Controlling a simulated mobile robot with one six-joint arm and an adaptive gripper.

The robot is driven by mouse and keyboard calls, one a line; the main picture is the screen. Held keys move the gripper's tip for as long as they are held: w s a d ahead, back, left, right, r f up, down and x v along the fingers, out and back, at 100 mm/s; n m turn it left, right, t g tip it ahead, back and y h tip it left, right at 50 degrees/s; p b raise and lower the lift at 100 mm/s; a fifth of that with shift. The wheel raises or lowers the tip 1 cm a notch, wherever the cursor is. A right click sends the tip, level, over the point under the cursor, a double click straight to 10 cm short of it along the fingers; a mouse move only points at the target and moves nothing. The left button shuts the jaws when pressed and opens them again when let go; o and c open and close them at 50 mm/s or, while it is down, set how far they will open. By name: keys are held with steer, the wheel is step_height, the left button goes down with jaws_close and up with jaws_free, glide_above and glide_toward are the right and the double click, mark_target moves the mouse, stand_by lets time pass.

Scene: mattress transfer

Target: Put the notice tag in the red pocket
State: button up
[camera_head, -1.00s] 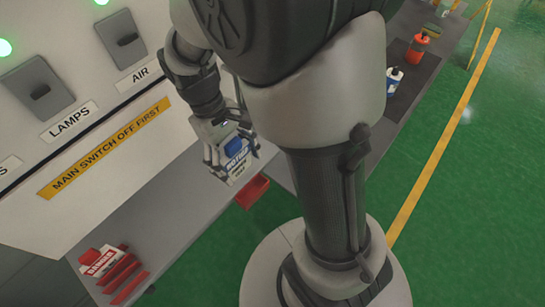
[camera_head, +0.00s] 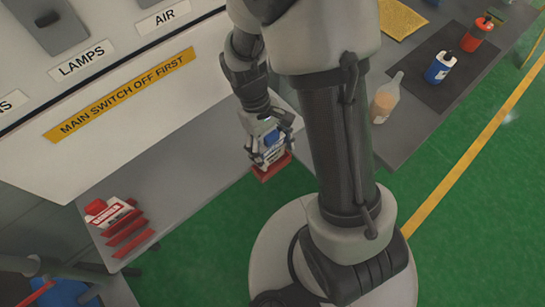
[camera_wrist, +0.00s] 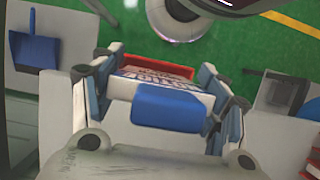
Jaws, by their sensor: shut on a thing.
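The notice tag (camera_head: 269,154) is white with dark lettering and has a blue block on it. My gripper (camera_head: 270,148) is shut on it, with fingers at both sides. The tag (camera_wrist: 168,106) fills the middle of the wrist view, its printed face partly behind the blue block. The red pocket (camera_head: 272,170) is at the front edge of the grey bench. The tag's lower end overlaps the pocket's top edge in the head view; I cannot tell whether it is inside. In the wrist view the pocket's red rim (camera_wrist: 172,68) shows just beyond the tag.
A red-and-white danger tag (camera_head: 108,212) lies by red slats (camera_head: 128,230) at the bench's left end. A switch panel (camera_head: 130,80) stands behind.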

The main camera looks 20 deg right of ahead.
mark_target(272, 157)
steer(key=shift+f+b, duration=0.65)
steer(key=shift+f, duration=1.5)
steer(key=shift+f, duration=0.2)
steer(key=o, duration=1.1)
steer(key=shift+r, duration=0.1)
